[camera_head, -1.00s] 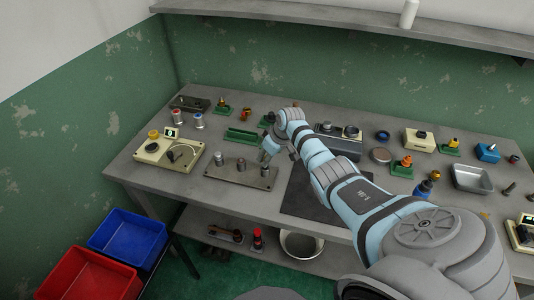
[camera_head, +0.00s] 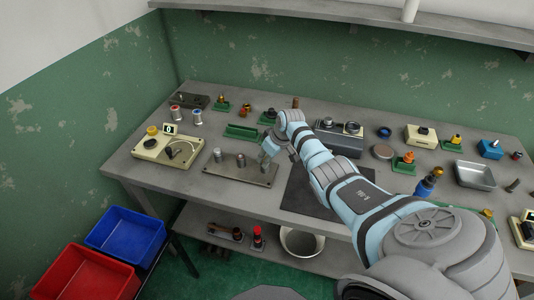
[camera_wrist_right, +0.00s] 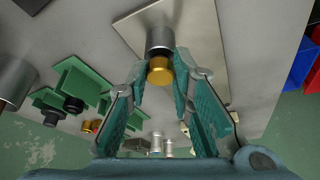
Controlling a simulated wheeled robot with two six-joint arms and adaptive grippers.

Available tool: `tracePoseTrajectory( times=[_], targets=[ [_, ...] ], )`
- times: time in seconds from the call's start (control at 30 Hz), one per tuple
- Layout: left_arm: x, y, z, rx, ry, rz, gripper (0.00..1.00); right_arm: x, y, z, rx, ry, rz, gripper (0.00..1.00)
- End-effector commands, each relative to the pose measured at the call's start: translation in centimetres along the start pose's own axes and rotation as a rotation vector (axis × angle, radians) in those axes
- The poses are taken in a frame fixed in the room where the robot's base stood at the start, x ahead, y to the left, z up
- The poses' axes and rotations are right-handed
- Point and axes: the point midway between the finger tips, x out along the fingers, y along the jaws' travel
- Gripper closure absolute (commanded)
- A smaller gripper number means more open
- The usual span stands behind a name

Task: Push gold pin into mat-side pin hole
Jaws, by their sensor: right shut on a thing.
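My right gripper (camera_head: 268,154) is at the right, mat-side end of the grey plate (camera_head: 213,172) on the bench. In the right wrist view the right gripper (camera_wrist_right: 160,74) is shut on the gold pin (camera_wrist_right: 159,74). A silver cylinder (camera_wrist_right: 160,38) is directly beyond the gold pin on the pale plate (camera_wrist_right: 128,27); I cannot tell how deep the pin sits, and the hole is hidden. Two silver posts, at left (camera_head: 217,155) and middle (camera_head: 241,160), stand on the plate in the head view. My left gripper is not in view.
The dark mat (camera_head: 310,196) lies right of the plate. A cream box with a dial (camera_head: 150,152) is left of it. Green holders (camera_head: 241,132) and a grey unit (camera_head: 337,140) stand behind. Blue (camera_head: 128,232) and red (camera_head: 75,275) bins are on the floor at left.

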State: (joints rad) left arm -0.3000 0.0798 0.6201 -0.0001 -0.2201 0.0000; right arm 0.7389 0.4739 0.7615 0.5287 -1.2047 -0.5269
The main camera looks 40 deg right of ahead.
Motion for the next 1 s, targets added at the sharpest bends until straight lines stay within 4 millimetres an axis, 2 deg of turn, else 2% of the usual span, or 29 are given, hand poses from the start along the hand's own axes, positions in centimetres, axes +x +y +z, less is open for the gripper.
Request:
tracePoseTrajectory(
  times=[0.2,0.23,0.37,0.63,0.77,0.87,1.0],
  targets=[
    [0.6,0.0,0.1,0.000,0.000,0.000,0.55,0.6,0.0,0.2,0.000,0.001,0.000,1.00],
    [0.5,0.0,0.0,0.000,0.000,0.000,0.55,0.6,0.0,0.2,0.000,0.001,0.000,0.76],
    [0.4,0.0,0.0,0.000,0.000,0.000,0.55,0.5,0.0,0.2,0.000,0.001,0.000,0.55],
    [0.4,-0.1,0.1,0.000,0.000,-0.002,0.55,0.5,0.0,0.2,0.000,0.000,0.000,0.55],
    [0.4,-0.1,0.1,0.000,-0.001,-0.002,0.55,-0.3,0.1,0.1,-0.001,0.003,0.002,0.55],
    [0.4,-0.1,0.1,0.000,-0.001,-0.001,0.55,-2.0,0.1,0.2,-0.002,0.004,0.003,0.55],
    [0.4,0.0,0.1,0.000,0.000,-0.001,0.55,-6.0,0.1,0.2,-0.005,0.002,0.006,0.55]
  ],
)
